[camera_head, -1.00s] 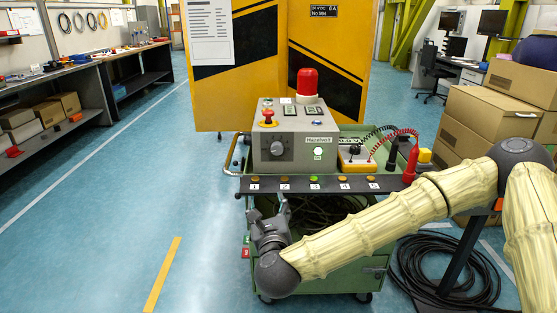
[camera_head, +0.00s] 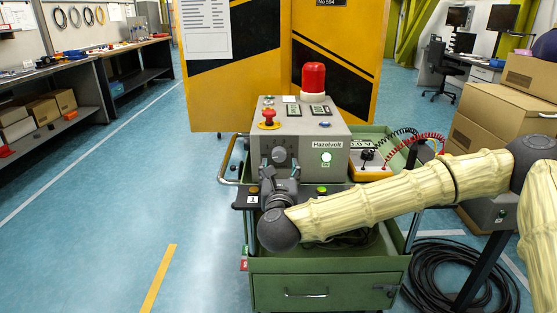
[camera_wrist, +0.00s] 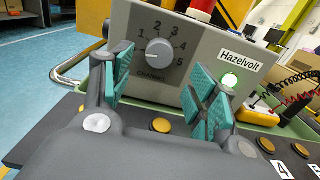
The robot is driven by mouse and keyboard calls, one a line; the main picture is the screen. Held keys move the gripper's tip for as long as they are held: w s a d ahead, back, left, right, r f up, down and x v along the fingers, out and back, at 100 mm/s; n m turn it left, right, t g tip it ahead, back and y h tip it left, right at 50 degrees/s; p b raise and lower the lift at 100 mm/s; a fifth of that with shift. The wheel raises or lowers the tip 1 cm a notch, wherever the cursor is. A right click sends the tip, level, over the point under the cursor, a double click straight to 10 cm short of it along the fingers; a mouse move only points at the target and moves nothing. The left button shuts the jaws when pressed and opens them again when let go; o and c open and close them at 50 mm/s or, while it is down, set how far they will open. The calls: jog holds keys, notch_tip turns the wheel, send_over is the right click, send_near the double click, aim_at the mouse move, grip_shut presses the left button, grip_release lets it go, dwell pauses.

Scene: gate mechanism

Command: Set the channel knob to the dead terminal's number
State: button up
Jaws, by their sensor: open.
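The channel knob (camera_wrist: 159,53) is a round grey dial on the front of the grey Hazelvolt box (camera_head: 330,137). It also shows in the head view (camera_head: 279,155). Printed numbers ring it; 2, 3, 4 and 5 are legible in the wrist view. I cannot read its pointer setting surely. My gripper (camera_wrist: 160,82) is open and empty, its teal pads spread in front of the knob, apart from it. In the head view my gripper (camera_head: 280,177) partly hides the dark terminal strip (camera_head: 243,201). One terminal (camera_head: 322,189) looks green; several others are hidden there.
A yellow meter (camera_head: 371,172) with red and black leads stands right of the box. A red emergency button (camera_head: 268,117) and a red beacon (camera_head: 314,78) are on top. The green cart (camera_head: 325,284) carries everything. Open floor lies to the left.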

aim_at(279, 158)
jog(key=shift+w, duration=3.2)
jog(key=c, duration=1)
